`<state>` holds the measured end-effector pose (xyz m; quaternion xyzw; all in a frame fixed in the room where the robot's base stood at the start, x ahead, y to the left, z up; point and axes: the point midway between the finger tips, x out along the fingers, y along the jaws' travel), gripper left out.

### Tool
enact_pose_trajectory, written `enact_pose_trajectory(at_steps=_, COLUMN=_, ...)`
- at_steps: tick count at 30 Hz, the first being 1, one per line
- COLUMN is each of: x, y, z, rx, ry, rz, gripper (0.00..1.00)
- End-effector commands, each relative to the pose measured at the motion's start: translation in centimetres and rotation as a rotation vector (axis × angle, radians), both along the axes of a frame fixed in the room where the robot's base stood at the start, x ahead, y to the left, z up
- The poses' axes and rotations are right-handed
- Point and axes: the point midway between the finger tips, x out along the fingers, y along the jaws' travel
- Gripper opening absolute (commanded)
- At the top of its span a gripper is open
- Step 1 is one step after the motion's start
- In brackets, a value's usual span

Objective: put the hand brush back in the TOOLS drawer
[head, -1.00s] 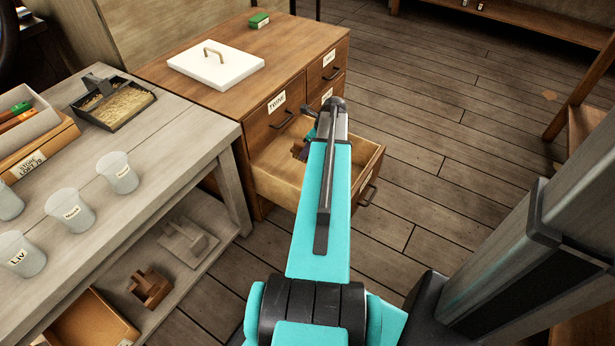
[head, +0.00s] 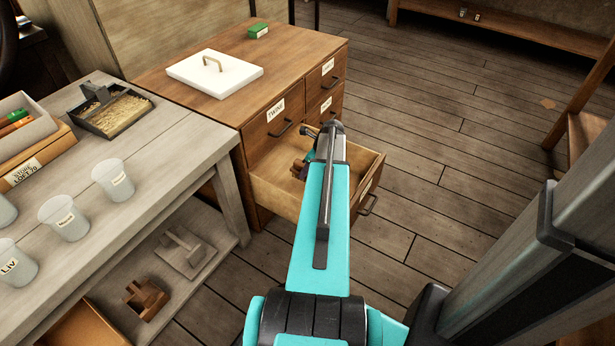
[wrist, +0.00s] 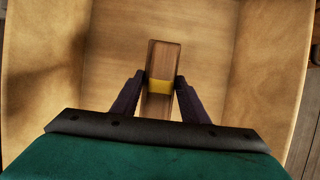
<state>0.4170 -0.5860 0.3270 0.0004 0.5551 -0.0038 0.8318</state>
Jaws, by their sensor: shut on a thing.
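My gripper (wrist: 160,95) is shut on the hand brush (wrist: 164,58), whose brown wooden body with a yellow band shows between the two dark fingers in the wrist view. The brush is over or inside the open drawer; I cannot tell whether it touches the floor. In the head view the brush (head: 298,169) shows only in part beside my arm. The open drawer (head: 268,190) is a pale wooden box pulled out from the lower part of the brown cabinet. Its front and part of its inside are hidden by my arm. Its label is not readable.
The cabinet top (head: 200,100) carries a white lidded board (head: 215,72) and a green block (head: 258,31). A grey workbench (head: 150,160) with cups and a dustpan-like tray (head: 112,110) stands at the left.

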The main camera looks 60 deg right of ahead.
Motion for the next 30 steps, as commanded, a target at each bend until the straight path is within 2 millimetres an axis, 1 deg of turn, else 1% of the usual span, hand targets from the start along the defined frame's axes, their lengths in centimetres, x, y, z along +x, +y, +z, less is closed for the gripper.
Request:
enact_pose_trajectory(at_steps=1, x=0.0, y=0.0, z=-0.9, rx=0.001, ry=0.000, rz=0.000, gripper=0.19)
enact_pose_trajectory(at_steps=3, x=0.0, y=0.0, z=-1.9, rx=0.001, ry=0.000, rz=0.000, gripper=0.19)
enact_pose_trajectory(at_steps=6, x=0.1, y=0.0, z=-3.2, rx=0.001, ry=0.000, rz=0.000, gripper=0.19)
enact_pose_trajectory(at_steps=9, x=0.1, y=0.0, z=-3.9, rx=0.001, ry=0.000, rz=0.001, gripper=0.19)
enact_pose_trajectory(at_steps=24, x=0.1, y=0.1, z=-4.3, rx=0.001, ry=0.000, rz=0.001, gripper=0.19)
enact_pose_trajectory(at_steps=25, x=0.1, y=0.1, z=-4.3, rx=0.001, ry=0.000, rz=0.001, gripper=0.45)
enact_pose_trajectory(at_steps=27, x=0.1, y=0.1, z=-4.3, rx=0.000, ry=0.000, rz=0.002, gripper=0.57)
enact_pose_trajectory(at_steps=28, x=0.2, y=0.1, z=-4.3, rx=0.000, ry=0.000, rz=0.002, gripper=0.59)
enact_pose_trajectory(at_steps=30, x=0.2, y=0.1, z=-4.3, rx=0.000, ry=0.000, rz=0.003, gripper=0.59)
